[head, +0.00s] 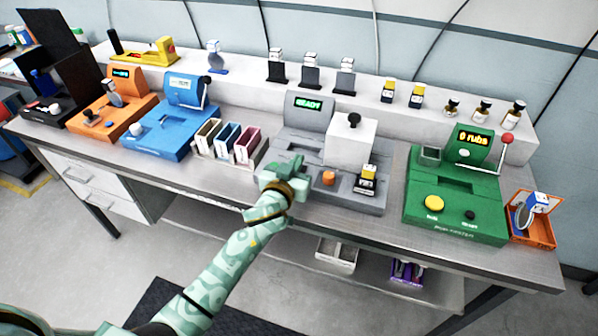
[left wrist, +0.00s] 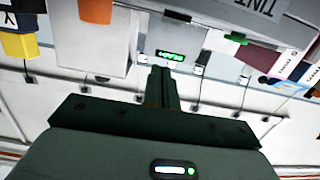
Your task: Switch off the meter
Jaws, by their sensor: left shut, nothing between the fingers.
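The grey machine (head: 305,146) stands mid-bench with a lit green READY display (head: 308,104). The display also shows in the left wrist view (left wrist: 170,55), where a label reading TINT is upside down on the machine. It has a white block (head: 350,140) with a black knob and an orange button (head: 328,178), also in the left wrist view (left wrist: 96,10). A small green part (left wrist: 238,38) shows at its edge in the left wrist view. My left gripper (head: 292,166) is shut and empty over its front left part, hiding some of it; contact is unclear. My right gripper is out of view.
Colored card bins (head: 228,142) are just left, a blue machine (head: 165,128) beyond. A green machine (head: 455,195) reading 0 rubs stands right. Bottles line the raised back shelf (head: 235,75).

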